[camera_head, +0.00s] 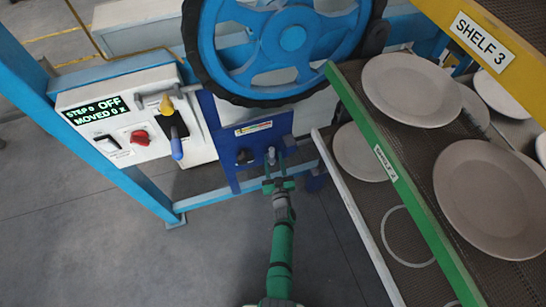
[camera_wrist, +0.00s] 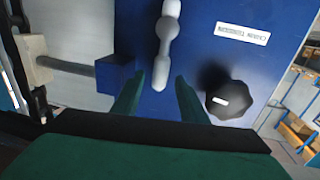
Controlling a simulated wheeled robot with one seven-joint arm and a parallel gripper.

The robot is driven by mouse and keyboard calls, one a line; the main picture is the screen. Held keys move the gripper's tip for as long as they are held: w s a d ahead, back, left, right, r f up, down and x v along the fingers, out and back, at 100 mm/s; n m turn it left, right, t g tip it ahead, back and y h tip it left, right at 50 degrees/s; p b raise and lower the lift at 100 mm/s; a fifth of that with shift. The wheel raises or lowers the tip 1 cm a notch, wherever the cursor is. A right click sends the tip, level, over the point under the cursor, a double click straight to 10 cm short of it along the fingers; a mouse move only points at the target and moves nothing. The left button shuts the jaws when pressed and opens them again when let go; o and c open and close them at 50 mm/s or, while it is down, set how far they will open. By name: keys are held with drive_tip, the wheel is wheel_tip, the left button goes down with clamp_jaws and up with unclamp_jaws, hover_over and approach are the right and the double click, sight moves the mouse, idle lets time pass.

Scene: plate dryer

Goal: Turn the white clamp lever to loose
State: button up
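The clamp lever (camera_wrist: 165,40) is a whitish-grey bar with a rounded hub, mounted on a dark blue panel (camera_wrist: 195,55). In the wrist view it stands nearly upright, its lower end between my fingertips. In the head view the lever (camera_head: 271,155) is a small pale piece just beyond my fingers. My gripper (camera_head: 278,180) is open, with its green fingers pointing at the panel. In the wrist view the fingers of my gripper (camera_wrist: 157,82) sit on either side of the lever's lower end, with visible gaps. I cannot tell the depth between fingertips and lever.
A black knob (camera_wrist: 228,98) sits close to my right finger in the wrist view, and a blue block (camera_wrist: 115,74) with a rod close to the left one. A large blue wheel (camera_head: 292,38) is above. Plate shelves (camera_head: 400,195) stand right; a control box (camera_head: 130,118) is left.

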drive_tip(key=shift+w+a, duration=0.1)
drive_tip(key=shift+w, duration=0.65)
clamp_jaws()
